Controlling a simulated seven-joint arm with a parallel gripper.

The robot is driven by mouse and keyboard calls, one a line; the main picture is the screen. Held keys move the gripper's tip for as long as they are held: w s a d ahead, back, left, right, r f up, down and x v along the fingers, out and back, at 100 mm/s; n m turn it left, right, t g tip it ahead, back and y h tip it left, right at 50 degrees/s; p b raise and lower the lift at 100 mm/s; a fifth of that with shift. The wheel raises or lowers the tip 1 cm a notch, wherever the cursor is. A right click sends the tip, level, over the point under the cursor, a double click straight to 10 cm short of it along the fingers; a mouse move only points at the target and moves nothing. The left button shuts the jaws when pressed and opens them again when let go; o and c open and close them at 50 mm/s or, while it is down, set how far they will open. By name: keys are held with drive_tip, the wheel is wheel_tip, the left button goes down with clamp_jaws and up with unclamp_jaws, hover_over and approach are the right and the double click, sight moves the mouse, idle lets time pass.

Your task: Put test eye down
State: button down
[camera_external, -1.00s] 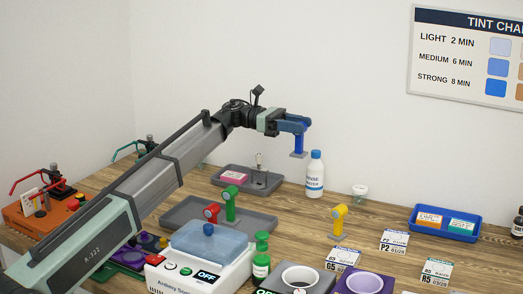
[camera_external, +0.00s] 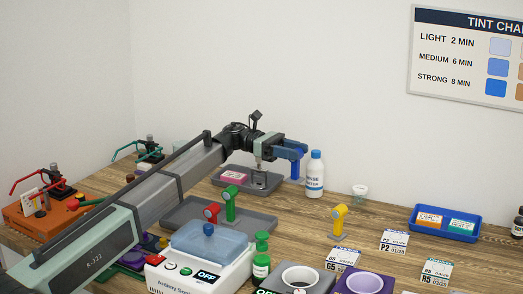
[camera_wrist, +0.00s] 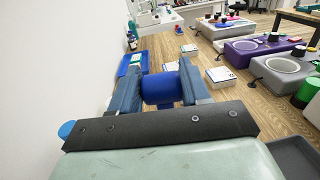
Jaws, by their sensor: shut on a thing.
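A blue test eye (camera_external: 295,169) with a round head and a stem hangs upright from my gripper (camera_external: 291,151). In the wrist view its blue head (camera_wrist: 160,90) sits between the two fingers of my gripper (camera_wrist: 162,88). Its lower end is close to the table beside the small grey tray and left of the rinse bottle; I cannot tell whether it touches the table. Similar test eyes stand elsewhere: a yellow one (camera_external: 339,222) on the bare table, and a green one (camera_external: 230,204) and a red one (camera_external: 212,213) at the larger grey tray.
The white-and-blue rinse bottle (camera_external: 315,176) stands just right of the held piece. The small grey tray (camera_external: 262,190) holds a pink box (camera_external: 233,177). A small clear cup (camera_external: 359,191) and a blue tray (camera_external: 416,222) are further right. Bare wood lies in front of the bottle.

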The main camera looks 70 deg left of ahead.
wheel_tip(320, 180, down, 11)
drive_tip(key=shift+r, duration=0.1)
idle(0.5)
drive_tip(key=c, duration=0.5)
unclamp_jaws()
drive_tip(key=shift+f, duration=0.2)
drive_tip(key=v, duration=1.3)
drive_tip(key=shift+s+a+f, duration=0.25)
drive_tip(key=shift+s+f, duration=0.05)
drive_tip(key=shift+f, duration=0.05)
